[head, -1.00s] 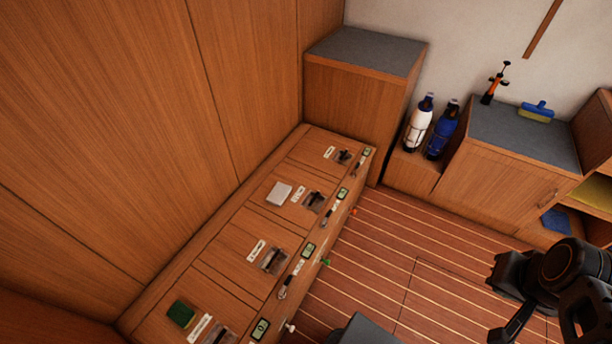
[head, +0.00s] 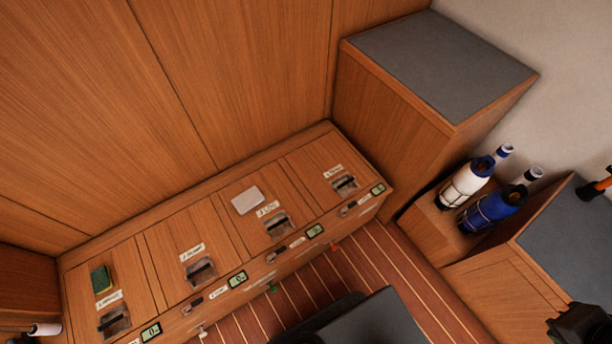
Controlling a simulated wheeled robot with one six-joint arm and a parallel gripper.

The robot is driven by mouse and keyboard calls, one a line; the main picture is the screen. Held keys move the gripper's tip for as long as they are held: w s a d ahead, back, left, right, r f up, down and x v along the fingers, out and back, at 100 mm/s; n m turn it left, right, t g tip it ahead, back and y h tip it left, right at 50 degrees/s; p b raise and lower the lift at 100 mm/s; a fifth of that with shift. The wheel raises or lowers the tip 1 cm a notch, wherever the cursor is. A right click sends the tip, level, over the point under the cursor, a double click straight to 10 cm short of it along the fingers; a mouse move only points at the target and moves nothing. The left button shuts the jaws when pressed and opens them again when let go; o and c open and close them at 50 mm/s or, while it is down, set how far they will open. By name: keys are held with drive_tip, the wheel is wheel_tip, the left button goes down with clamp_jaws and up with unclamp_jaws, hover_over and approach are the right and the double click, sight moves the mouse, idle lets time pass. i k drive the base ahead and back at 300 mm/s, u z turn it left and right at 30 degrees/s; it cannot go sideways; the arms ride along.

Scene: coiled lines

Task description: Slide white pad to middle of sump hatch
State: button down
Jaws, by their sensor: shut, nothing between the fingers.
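The white pad (head: 248,200) is a small, pale, flat rectangle. It lies on the upper part of a wooden hatch (head: 226,216) in the low bench, towards its back edge and above that hatch's label and recessed latch. The hatch labels are too small to read, so I cannot tell which one is the sump hatch. A dark piece of my arm shows at the bottom right corner, well away from the pad. My gripper's fingers do not show in the current head view.
A green pad (head: 101,279) lies on the leftmost hatch. Small displays and knobs line the bench front. A tall grey-topped cabinet (head: 435,62) stands at the right end. Striped floor lies before the bench.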

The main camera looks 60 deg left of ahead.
sight(252, 197)
drive_tip(key=i, duration=0.95)
drive_tip(key=u, duration=3.55)
drive_tip(key=i, duration=0.5)
